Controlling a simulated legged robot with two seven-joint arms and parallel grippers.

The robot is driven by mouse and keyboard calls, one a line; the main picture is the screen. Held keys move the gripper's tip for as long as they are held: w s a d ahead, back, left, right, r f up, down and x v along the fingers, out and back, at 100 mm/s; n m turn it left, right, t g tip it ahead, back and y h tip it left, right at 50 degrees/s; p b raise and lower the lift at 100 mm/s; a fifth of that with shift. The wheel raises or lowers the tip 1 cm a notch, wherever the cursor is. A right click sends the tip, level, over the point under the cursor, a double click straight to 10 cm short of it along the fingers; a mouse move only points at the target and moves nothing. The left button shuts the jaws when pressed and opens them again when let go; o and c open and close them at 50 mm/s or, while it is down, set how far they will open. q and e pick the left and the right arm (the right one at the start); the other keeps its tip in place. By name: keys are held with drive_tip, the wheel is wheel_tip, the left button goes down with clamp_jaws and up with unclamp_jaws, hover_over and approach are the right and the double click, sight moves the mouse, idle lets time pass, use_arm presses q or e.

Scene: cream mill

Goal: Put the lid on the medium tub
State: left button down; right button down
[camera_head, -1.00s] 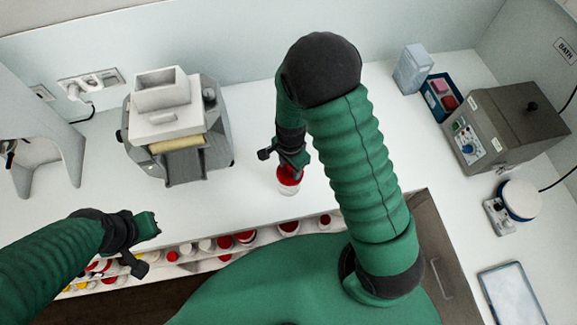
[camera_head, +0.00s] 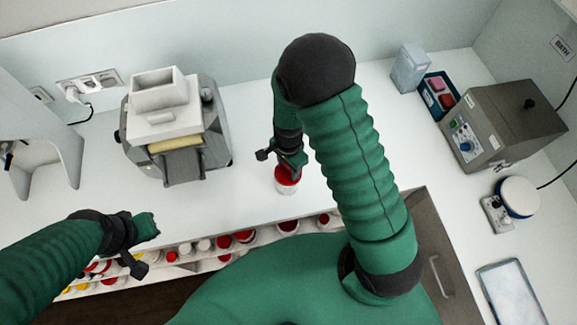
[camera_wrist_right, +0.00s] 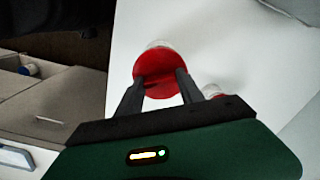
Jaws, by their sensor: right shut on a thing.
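My right gripper (camera_head: 286,168) is shut on a red lid (camera_head: 287,177) at the front of the white counter. In the right wrist view the lid (camera_wrist_right: 160,72) sits between the two fingertips. The pale tub (camera_head: 287,188) stands upright directly under the lid. The lid covers its top, and I cannot tell whether it is seated or just above the rim. Part of the tub's side (camera_wrist_right: 157,44) shows past the lid in the wrist view. My left gripper (camera_head: 150,227) is at the left, over the counter's front edge, away from the tub; its jaws are unclear.
A grey mill (camera_head: 177,130) stands left of the tub. Several red- and white-topped containers (camera_head: 225,242) line a shelf below the front edge. A small white and red item (camera_wrist_right: 212,91) shows near the right finger. A grey bath box (camera_head: 510,120) stands far right.

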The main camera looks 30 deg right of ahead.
drive_tip(key=shift+s+a+f, duration=0.2)
drive_tip(key=shift+f, duration=0.05)
